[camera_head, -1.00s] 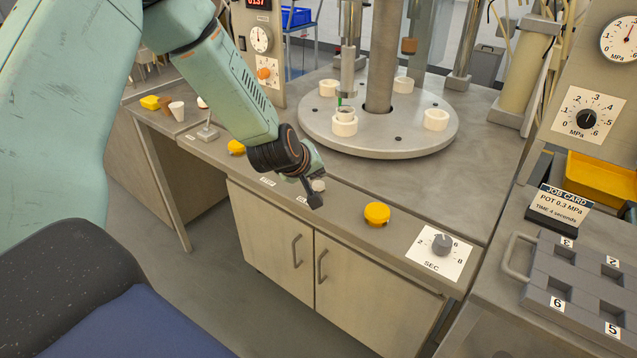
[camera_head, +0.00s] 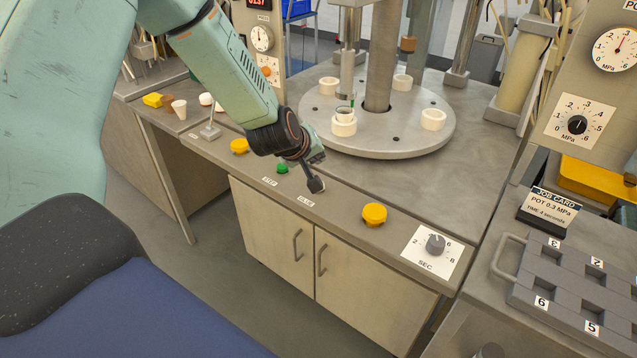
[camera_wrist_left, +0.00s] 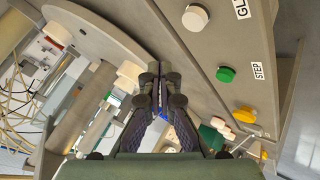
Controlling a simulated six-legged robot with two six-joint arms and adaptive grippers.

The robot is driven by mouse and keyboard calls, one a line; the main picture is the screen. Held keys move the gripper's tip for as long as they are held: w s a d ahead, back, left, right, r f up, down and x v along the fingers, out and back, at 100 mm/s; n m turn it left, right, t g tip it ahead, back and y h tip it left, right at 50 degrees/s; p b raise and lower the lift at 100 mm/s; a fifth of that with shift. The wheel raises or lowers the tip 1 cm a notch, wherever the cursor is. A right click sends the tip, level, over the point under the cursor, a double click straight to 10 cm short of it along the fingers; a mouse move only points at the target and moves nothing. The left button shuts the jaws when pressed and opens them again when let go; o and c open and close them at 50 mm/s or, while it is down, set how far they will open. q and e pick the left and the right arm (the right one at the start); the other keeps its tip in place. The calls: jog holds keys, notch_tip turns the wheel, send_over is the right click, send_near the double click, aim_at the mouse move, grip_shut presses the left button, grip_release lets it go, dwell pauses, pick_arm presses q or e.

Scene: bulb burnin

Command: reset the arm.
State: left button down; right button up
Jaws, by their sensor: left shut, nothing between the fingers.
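My left gripper (camera_head: 315,184) reaches in from the left, over the front strip of the bench. Its fingers are together and empty in the left wrist view (camera_wrist_left: 160,80). In the head view it hangs by the GLUE label (camera_head: 307,201), to the right of a green button (camera_head: 282,168). In the wrist view the green button (camera_wrist_left: 226,74) and a white button (camera_wrist_left: 195,18) lie to the right of the fingers, apart from them. The white button is hidden behind the gripper in the head view. My right gripper is not in view.
A round turntable (camera_head: 400,145) with white cups and a steel column stands behind the gripper. Yellow buttons (camera_head: 374,214) (camera_head: 239,146) sit on the front strip. A SEC dial (camera_head: 435,244), a job card (camera_head: 549,209) and a grey numbered tray (camera_head: 520,293) are at the right.

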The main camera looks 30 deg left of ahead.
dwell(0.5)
pick_arm(q)
jog(key=s+d+f+m+g+h+b, duration=0.1)
jog(key=s+d+f+m+g, duration=0.15)
jog(key=s+d+f, duration=0.4)
jog(key=s+d+f+m+g+b, duration=0.1)
jog(key=s+d+f+m+b, duration=0.2)
jog(key=s+f, duration=0.65)
jog(key=s+d+f+m+g+b, duration=0.1)
jog(key=s+f, duration=0.4)
jog(key=s, duration=0.6)
jog(key=s+d+f+m+g+b, duration=0.1)
jog(key=s+d+f+m+g, duration=0.1)
jog(key=s, duration=1)
notch_tip(320, 180, down, 3)
jog(key=m+g, duration=0.1)
jog(key=g, duration=0.1)
jog(key=shift+s+d+g+b, duration=0.2)
jog(key=shift+d+g+b, duration=0.15)
jog(key=shift+m, duration=0.25)
